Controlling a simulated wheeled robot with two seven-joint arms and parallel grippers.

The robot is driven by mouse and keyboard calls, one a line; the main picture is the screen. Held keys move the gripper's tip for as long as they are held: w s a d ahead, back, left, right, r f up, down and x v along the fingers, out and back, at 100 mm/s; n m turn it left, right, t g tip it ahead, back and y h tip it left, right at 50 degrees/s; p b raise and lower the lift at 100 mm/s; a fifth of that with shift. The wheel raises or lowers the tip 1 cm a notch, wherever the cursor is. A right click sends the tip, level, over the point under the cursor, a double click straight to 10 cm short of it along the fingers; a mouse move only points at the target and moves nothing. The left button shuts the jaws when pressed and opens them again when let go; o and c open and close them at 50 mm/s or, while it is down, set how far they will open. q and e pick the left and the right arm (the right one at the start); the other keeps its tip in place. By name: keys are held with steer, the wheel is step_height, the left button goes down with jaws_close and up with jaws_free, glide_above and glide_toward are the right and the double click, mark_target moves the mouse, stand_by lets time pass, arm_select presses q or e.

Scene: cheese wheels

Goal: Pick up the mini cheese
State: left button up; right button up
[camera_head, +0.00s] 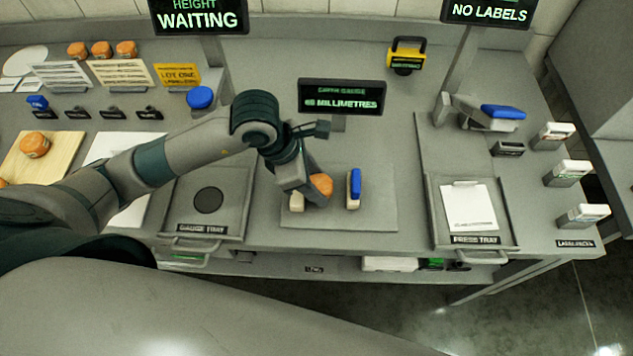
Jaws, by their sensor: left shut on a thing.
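An orange mini cheese (321,183) is at my left gripper (318,194), between the pale jaw and the blue jaw of the gauge on the grey plate (370,215). My left gripper is shut on this cheese, and its fingers hide part of it. Whether the cheese touches the plate is hard to tell. Another orange cheese (35,145) lies on the wooden board (62,150) at the left. Several more orange cheeses (101,49) stand at the back left. My right gripper is not in view.
The gauge's blue jaw (354,188) stands just right of my left gripper. The display reading "65 MILLIMETRES" (341,97) stands behind it. The gauge tray (180,222) is to the left and the press tray (440,215) to the right. The bench behind the display is fairly clear.

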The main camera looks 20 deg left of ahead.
mark_target(327, 185)
arm_select(q)
steer(key=shift+r+b, duration=0.3)
steer(key=shift+r, duration=0.2)
steer(key=r, duration=0.1)
steer(key=r+b, duration=0.1)
steer(key=r, duration=0.1)
steer(key=shift+s+d, duration=0.1)
steer(key=shift+d, duration=0.2)
steer(key=s+d+r+p, duration=0.6)
steer(key=d+p, duration=0.2)
steer(key=d, duration=0.1)
steer(key=shift+s+r, duration=0.25)
steer(key=shift+r, duration=0.1)
steer(key=shift+f, duration=0.1)
